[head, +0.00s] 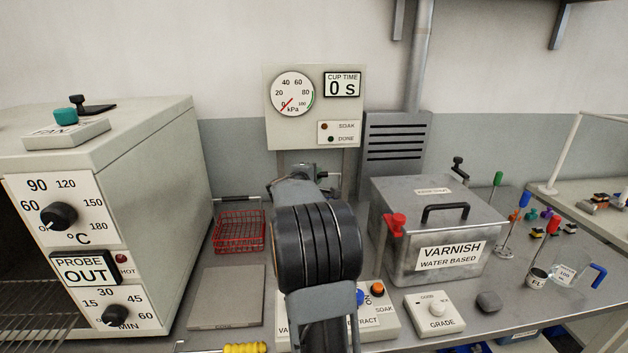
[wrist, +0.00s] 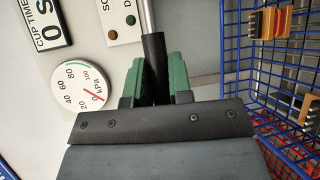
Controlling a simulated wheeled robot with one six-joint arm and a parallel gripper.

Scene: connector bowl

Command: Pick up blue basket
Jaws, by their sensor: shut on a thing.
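The blue wire basket (wrist: 283,75) shows along the right side of the wrist view, with a few orange-and-dark connectors in it. A handle with a black grip and a metal rod (wrist: 149,18) runs beside it. My gripper (wrist: 157,84) has green finger pads shut on the black grip. The handle's join to the basket is out of the wrist view. In the head view my gripper (head: 320,177) is small, in front of the gauge panel, and my arm hides the basket.
A red wire basket (head: 239,232) stands left of my arm, beside the oven (head: 155,180). A steel varnish tank (head: 425,222) stands to the right. A control box (head: 381,322) and grade dial (head: 434,314) sit in front. The gauge panel (head: 316,100) is behind.

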